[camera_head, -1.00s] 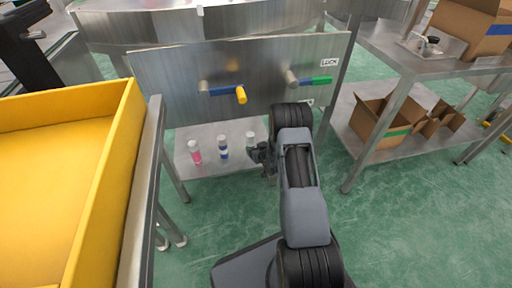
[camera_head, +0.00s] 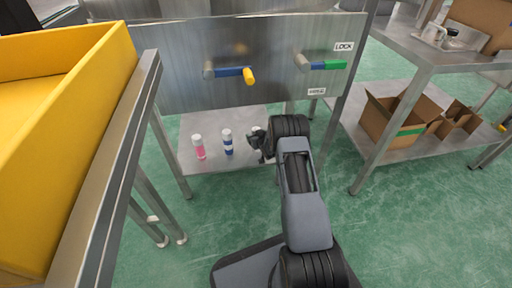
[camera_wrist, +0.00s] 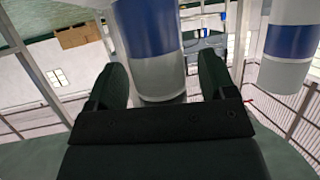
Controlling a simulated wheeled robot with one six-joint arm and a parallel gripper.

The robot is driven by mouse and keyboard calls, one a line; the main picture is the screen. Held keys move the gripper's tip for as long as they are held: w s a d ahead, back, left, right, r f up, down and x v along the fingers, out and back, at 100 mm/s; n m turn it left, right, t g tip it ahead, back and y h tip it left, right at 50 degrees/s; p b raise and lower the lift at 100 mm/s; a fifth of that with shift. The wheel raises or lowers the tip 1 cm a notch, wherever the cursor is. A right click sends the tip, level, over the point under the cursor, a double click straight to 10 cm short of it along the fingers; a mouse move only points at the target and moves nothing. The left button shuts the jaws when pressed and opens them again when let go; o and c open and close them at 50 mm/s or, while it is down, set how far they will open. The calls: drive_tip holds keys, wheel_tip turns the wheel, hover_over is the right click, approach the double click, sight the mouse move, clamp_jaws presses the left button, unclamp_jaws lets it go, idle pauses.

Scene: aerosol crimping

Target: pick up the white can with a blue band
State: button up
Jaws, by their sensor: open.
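In the head view, a white can with a blue band (camera_head: 228,142) stands upright on the lower shelf, in the middle of a row of three cans. My gripper (camera_head: 262,147) is just right of it, low over the shelf. In the wrist view, my gripper (camera_wrist: 164,78) is open, with one dark finger on each side of a white can with a blue band (camera_wrist: 151,28). That can shows between the fingers, and its top is cut off. A second blue-banded can (camera_wrist: 290,42) is at the right edge. I cannot tell which is the head view's middle can.
A pink-banded can (camera_head: 199,150) stands at the left of the row. A third white can (camera_head: 256,130) is mostly hidden behind my gripper. A steel panel with levers (camera_head: 230,72) overhangs the shelf (camera_head: 200,168). A yellow bin (camera_head: 95,85) is at left, cardboard boxes (camera_head: 392,122) at right.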

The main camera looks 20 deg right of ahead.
drive_tip(key=shift+c, duration=0.3)
drive_tip(key=c, duration=1.2)
drive_tip(key=shift+c, duration=0.5)
drive_tip(key=shift+r, duration=0.1)
